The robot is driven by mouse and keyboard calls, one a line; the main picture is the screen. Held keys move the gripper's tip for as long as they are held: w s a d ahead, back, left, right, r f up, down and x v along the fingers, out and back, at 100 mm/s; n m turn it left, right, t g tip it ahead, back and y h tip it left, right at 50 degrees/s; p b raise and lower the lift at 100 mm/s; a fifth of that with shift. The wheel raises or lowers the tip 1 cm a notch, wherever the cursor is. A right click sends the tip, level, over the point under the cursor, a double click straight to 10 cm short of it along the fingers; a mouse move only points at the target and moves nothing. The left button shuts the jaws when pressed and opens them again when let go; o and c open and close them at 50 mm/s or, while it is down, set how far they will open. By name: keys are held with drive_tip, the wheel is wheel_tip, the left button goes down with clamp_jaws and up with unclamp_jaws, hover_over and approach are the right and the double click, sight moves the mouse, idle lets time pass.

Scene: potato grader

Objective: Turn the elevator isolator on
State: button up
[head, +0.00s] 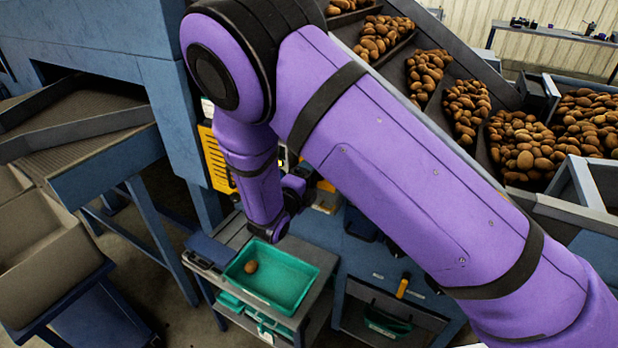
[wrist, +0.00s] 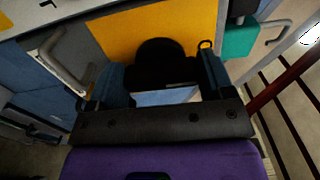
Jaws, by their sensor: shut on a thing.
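The elevator isolator shows in the wrist view as a black rotary handle (wrist: 160,52) on a yellow plate (wrist: 118,32). My gripper (wrist: 162,80) is at the handle, with one dark blue finger on each side of it, shut on it. The lower part of the handle is hidden between the fingers and the black palm bar, so I cannot tell its exact angle or any on/off marking. In the head view my purple arm covers the isolator, and my fingers cannot be made out.
A grey metal pull handle (wrist: 62,62) is left of the plate; a teal part (wrist: 239,40) is to its right. In the head view a cart carries a green tray (head: 304,285) with one potato (head: 251,267). A potato-filled conveyor (head: 440,110) runs along the upper right.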

drive_tip(key=shift+n, duration=0.3)
drive_tip(key=o, duration=0.9)
drive_tip(key=v, duration=1.1)
drive_tip(key=shift+w, duration=0.1)
